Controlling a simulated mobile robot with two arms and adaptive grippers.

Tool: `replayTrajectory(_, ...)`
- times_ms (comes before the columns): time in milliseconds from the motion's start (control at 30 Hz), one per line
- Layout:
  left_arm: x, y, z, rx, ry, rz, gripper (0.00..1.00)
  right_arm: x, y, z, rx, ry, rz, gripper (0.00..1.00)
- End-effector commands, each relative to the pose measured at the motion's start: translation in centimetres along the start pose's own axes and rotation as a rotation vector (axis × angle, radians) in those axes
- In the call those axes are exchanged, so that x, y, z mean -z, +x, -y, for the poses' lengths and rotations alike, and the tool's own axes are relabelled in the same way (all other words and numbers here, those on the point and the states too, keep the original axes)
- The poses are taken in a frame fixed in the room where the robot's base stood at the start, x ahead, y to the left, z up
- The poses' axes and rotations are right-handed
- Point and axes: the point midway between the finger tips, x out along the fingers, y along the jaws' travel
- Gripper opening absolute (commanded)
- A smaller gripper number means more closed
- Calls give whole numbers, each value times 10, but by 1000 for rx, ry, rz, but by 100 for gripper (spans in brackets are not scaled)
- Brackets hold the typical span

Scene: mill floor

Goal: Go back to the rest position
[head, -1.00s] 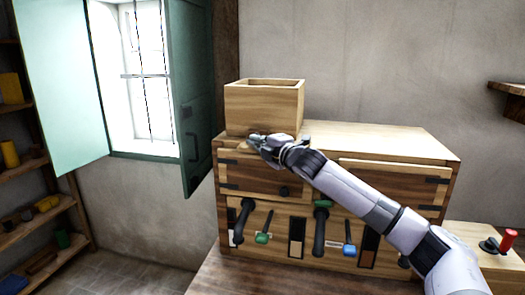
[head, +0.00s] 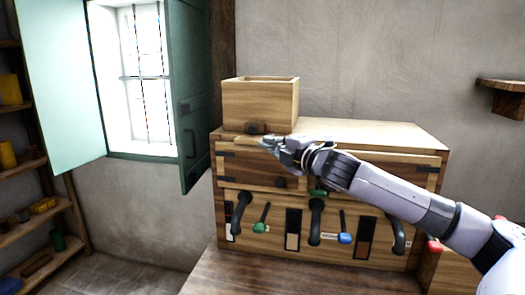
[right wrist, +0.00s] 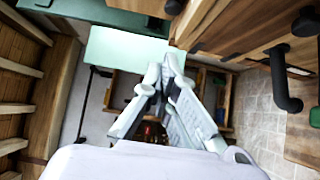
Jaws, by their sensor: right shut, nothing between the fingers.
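My right gripper (head: 275,145) shows in the head view in front of the upper part of a wooden cabinet (head: 390,135), just below and right of an open wooden box (head: 258,105) on its top. The gripper is shut and empty. Its fingers (right wrist: 165,85) meet at their tips in the right wrist view. My right arm comes in from the lower right and hides part of the cabinet's front. My left gripper is in neither view.
The cabinet front carries black handles (head: 317,222), a green lever (head: 259,227) and a blue lever (head: 345,238). An open green shutter (head: 192,110) stands left of the cabinet by a barred window (head: 140,75). Shelves (head: 35,235) line the left. A wall shelf (head: 505,85) is at right.

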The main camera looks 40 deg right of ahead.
Motion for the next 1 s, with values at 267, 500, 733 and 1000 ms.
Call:
replayTrajectory(267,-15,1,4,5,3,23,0,2,-2,2,5,3,-2,0)
replayTrajectory(500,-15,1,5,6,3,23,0,50,4,95,148,127,-27,0)
replayTrajectory(733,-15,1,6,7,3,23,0,131,-34,246,407,388,9,0)
replayTrajectory(1000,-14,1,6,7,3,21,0,207,-154,388,730,774,236,0)
